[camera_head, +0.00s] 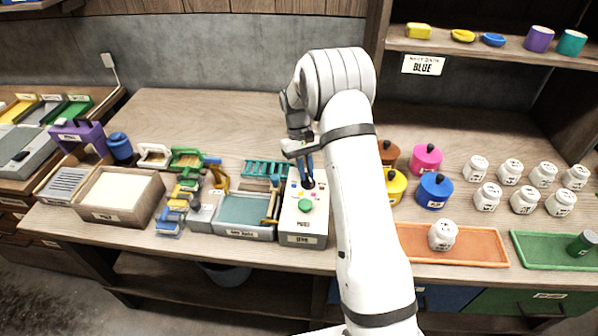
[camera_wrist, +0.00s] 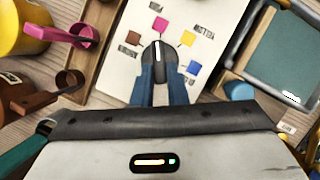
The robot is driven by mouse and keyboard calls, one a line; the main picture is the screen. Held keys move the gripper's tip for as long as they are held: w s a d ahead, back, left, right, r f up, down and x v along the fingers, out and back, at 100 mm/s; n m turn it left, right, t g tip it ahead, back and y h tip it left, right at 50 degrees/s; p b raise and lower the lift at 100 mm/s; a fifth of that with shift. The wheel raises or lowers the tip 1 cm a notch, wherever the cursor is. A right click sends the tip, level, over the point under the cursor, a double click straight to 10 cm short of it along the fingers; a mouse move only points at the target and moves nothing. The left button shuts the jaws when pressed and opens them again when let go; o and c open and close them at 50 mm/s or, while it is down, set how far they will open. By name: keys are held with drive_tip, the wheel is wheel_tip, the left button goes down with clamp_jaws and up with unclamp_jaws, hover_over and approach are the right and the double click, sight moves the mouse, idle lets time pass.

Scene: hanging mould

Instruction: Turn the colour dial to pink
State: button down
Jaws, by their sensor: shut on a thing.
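The colour dial (camera_wrist: 156,52) is a dark round knob with a white line on a white panel. Around it in the wrist view are a brown patch (camera_wrist: 134,38), a pink patch (camera_wrist: 161,25), a yellow patch (camera_wrist: 188,38) and a blue patch (camera_wrist: 195,67). The white line runs nearly up and down in the picture, its far end towards pink. My gripper (camera_wrist: 160,80) is shut on the dial, a blue finger on each side. In the head view, my gripper (camera_head: 307,184) reaches down onto the pale control box (camera_head: 304,232), partly hiding the dial.
A green button (camera_head: 305,204) sits on the box near my gripper. A grey-green tray (camera_head: 246,212) stands close on the left. Yellow (camera_head: 396,187), blue (camera_head: 435,191) and pink (camera_head: 427,158) pots stand right of my arm. The table's back left is clear.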

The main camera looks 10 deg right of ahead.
drive_tip(key=shift+s+d+f+m, duration=0.2)
drive_tip(key=shift+m, duration=0.3)
drive_tip(key=c, duration=1.5)
unclamp_jaws()
drive_tip(key=shift+r, duration=0.1)
drive_tip(key=shift+o, duration=0.3)
drive_tip(key=shift+w, duration=0.1)
drive_tip(key=shift+r, duration=0.1)
drive_tip(key=b+v, duration=0.1)
drive_tip(key=v, duration=0.6)
drive_tip(key=shift+w+r, duration=0.25)
drive_tip(key=shift+d, duration=0.1)
